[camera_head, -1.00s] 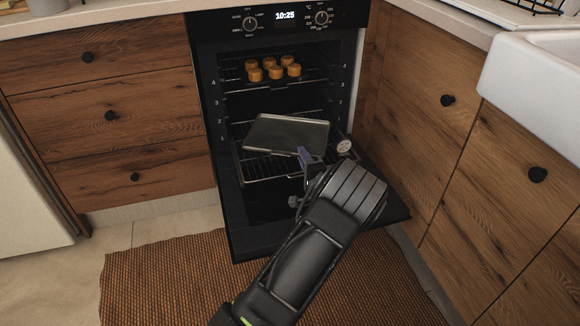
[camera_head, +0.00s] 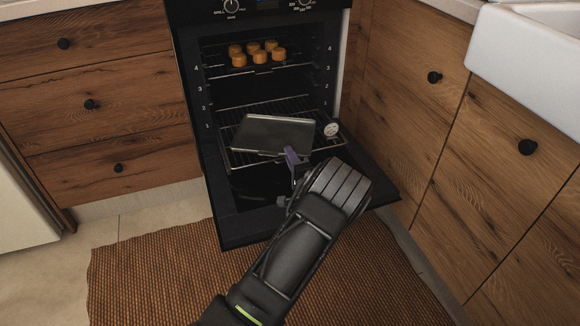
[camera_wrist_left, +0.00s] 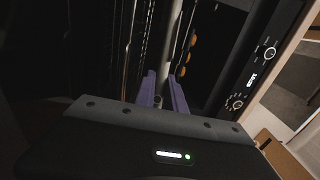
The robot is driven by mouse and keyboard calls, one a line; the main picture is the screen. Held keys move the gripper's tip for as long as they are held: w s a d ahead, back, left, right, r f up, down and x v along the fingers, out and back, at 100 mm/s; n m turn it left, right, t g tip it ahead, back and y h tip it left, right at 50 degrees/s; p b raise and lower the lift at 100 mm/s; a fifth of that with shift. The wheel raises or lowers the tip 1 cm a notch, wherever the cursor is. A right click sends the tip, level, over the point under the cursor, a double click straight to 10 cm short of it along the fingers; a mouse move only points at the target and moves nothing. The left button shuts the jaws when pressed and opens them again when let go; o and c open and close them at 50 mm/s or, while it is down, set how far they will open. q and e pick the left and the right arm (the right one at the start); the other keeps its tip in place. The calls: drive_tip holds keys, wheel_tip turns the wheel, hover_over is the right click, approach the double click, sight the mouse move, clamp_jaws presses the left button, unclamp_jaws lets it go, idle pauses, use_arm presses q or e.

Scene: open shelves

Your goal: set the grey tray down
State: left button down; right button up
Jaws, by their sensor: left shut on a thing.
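The grey tray (camera_head: 278,131) is a flat, shallow rectangle over the lower, pulled-out wire rack (camera_head: 322,142) of the open oven. It looks about level, and I cannot tell whether it touches the rack. My left gripper (camera_head: 291,157) is shut on the tray's front edge with its purple fingers. In the left wrist view the tray shows edge-on as a grey strip (camera_wrist_left: 173,35) between the fingers (camera_wrist_left: 163,92). My right gripper is not in view.
Several orange-brown muffin-like pieces (camera_head: 258,54) sit on the upper rack. A round white dial (camera_head: 331,129) is at the rack's right side. The lowered oven door (camera_head: 243,229) lies below. Wooden cabinets (camera_head: 120,125) flank the oven. A woven rug (camera_head: 160,275) covers the floor.

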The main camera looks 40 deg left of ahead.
use_arm(q)
drive_tip(key=shift+f+b, duration=0.5)
drive_tip(key=shift+f, duration=1.2)
drive_tip(key=shift+f, duration=0.15)
drive_tip(key=c, duration=1.4)
unclamp_jaws()
drive_tip(key=p+v, duration=0.3)
drive_tip(key=v, duration=0.8)
drive_tip(key=shift+d+p, duration=0.1)
drive_tip(key=shift+p, duration=0.3)
drive_tip(key=shift+s+d, duration=0.3)
drive_tip(key=shift+d, duration=0.05)
